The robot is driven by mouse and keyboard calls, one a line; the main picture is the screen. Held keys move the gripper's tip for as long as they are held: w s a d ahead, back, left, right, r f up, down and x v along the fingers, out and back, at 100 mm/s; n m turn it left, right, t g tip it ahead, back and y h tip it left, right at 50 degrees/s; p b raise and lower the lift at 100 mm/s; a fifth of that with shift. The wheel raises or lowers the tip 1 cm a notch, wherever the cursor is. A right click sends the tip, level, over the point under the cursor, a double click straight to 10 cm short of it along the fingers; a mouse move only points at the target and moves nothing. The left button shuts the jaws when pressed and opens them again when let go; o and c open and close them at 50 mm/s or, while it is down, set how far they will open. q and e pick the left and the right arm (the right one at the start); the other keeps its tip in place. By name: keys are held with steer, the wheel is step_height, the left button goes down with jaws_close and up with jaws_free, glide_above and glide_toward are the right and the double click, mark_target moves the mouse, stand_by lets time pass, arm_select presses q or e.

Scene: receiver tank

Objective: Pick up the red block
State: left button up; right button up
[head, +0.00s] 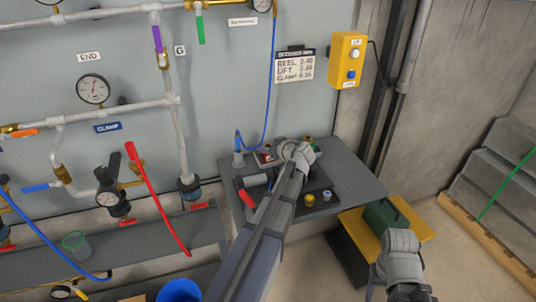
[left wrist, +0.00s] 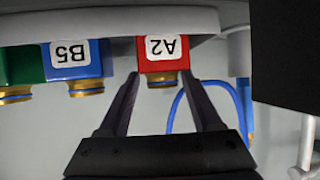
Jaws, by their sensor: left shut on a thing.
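The red block (left wrist: 166,52) carries a white A2 label, upside down in the left wrist view, and has a brass fitting at its lower end there. My left gripper (left wrist: 160,76) has one finger on each side of the block and is shut on it. In the head view my left gripper (head: 297,154) is over the grey shelf (head: 352,180) against the wall panel. Its wrist hides much of what it holds there. Part of my right arm shows at the lower right, but its gripper cannot be made out.
A blue block labelled B5 (left wrist: 76,62) and a green block (left wrist: 20,68) sit beside the red one. A blue hose (head: 273,80) hangs close to the left gripper. A dark green case (head: 386,215) stands on a yellow surface to the right. Pipes and valves crowd the left.

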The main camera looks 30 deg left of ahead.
arm_select(q)
jaws_close()
steer(key=shift+r, duration=0.15)
step_height(320, 180, up, 10)
steer(key=p, duration=1)
